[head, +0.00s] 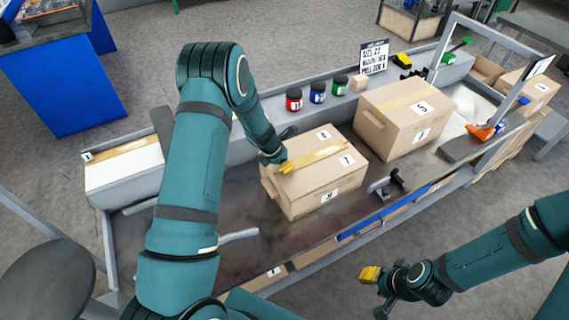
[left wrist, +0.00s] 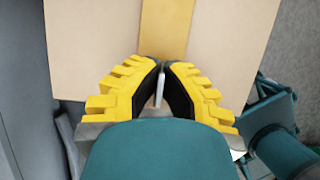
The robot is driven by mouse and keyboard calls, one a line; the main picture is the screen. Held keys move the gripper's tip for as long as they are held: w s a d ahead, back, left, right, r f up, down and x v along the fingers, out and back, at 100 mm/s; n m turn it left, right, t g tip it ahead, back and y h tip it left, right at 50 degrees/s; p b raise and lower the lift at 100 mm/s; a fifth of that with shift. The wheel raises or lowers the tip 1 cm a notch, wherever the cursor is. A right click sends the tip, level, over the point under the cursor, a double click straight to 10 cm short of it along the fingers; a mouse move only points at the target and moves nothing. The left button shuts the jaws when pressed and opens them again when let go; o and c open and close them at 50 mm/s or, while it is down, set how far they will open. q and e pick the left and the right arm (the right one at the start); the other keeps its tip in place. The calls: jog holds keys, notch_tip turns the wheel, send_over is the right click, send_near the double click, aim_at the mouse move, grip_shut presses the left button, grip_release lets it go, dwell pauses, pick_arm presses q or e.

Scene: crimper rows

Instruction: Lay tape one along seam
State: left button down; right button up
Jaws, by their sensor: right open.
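The near carton (head: 312,180), labelled 7, stands on the bench with a tan tape strip (head: 322,154) along the middle of its top. My left gripper (head: 285,166) is at the left end of that strip, low over the carton top. In the left wrist view the strip (left wrist: 165,25) runs away from the fingertips across the carton top (left wrist: 225,50). The left fingertips (left wrist: 163,67) are drawn together; a thin pale sliver shows between the fingers, and I cannot tell what it is. My right gripper (head: 374,287) is open in front of the bench, away from the cartons.
A second carton (head: 408,118), labelled 5, stands to the right. Red (head: 293,100), blue (head: 317,93) and green (head: 340,85) jars line the back ledge.

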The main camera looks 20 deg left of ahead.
pick_arm(q)
jog(key=c, duration=1.1)
grip_release()
jog(key=shift+o, duration=0.2)
jog(key=shift+r, duration=0.1)
jog(key=v, duration=1.2)
